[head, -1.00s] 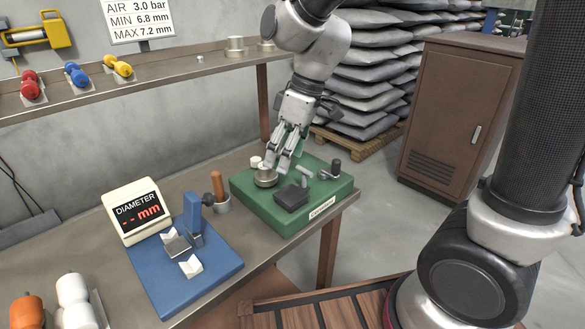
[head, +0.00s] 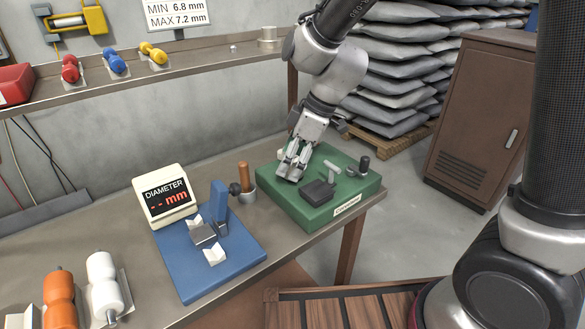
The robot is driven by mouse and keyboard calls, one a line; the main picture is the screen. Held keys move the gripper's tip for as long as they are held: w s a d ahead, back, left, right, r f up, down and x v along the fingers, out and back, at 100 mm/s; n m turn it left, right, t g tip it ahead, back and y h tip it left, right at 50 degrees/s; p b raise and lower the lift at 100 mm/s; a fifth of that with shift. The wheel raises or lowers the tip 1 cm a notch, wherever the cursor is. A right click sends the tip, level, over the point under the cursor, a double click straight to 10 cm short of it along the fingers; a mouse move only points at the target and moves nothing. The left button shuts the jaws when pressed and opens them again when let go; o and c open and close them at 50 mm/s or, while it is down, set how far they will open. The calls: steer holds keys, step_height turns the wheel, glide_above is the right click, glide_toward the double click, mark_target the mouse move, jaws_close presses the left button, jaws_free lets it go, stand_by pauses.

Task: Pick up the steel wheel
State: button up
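My gripper (head: 291,173) points down over the left part of the green base (head: 345,198) on the bench. Its fingertips are at the spot where a small round steel piece, which looks like the steel wheel, showed earlier. The fingers now hide that piece, so I cannot tell whether they hold it or how far apart they are. A dark block (head: 317,192) and a small T-shaped handle (head: 333,168) stand on the base to the right of the fingers.
A blue diameter gauge (head: 215,265) with its display (head: 166,197) stands left of the base. A cup with a wooden handle (head: 244,180) stands between them. Orange (head: 59,297) and white (head: 103,285) spools lie at front left. A shelf (head: 120,83) runs above.

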steer(key=c, duration=1.1)
steer(key=shift+r, duration=0.4)
steer(key=shift+c, duration=0.8)
step_height(320, 180, up, 9)
steer(key=shift+r, duration=0.1)
steer(key=shift+c, duration=0.5)
